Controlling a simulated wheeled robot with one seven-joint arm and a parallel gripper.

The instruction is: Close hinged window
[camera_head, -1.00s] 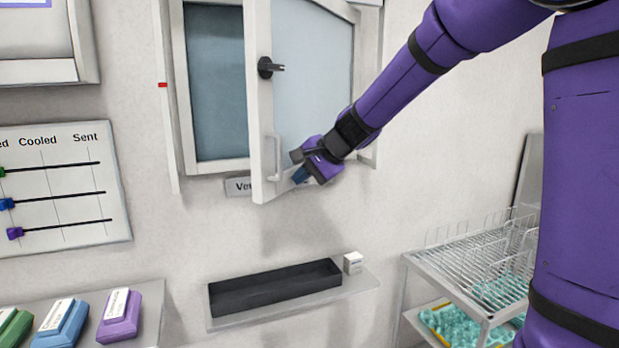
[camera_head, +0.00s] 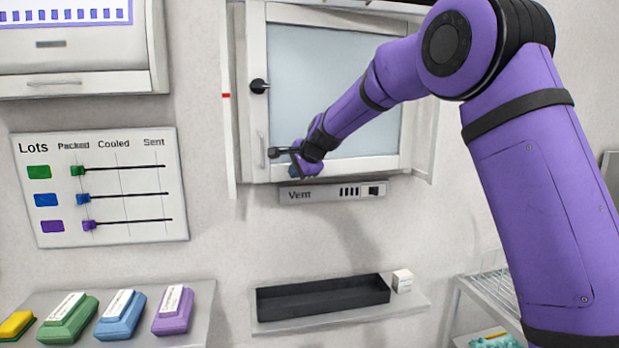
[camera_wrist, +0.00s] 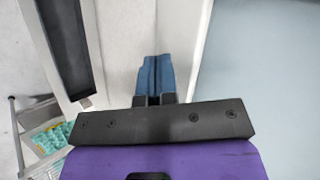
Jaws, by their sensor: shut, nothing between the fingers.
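The hinged window (camera_head: 330,80) has a white frame and a pale blue-grey pane. In the head view its sash lies flush, or nearly so, in the wall frame; a small remaining gap cannot be ruled out. A black knob (camera_head: 259,86) sits on its left stile, with a white pull handle (camera_head: 261,147) below. My gripper (camera_head: 285,153) is shut and empty at the sash's lower left, close to or touching the lower frame. In the wrist view my blue fingertips (camera_wrist: 154,77) are together against the white frame, with the pane (camera_wrist: 260,80) to the right.
A Vent panel (camera_head: 332,192) is just under the window. Below it, a shelf holds a black tray (camera_head: 322,312) and a small white box (camera_head: 402,281). A Lots board (camera_head: 103,187) hangs left. A wire rack (camera_head: 487,290) stands lower right, partly behind my arm.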

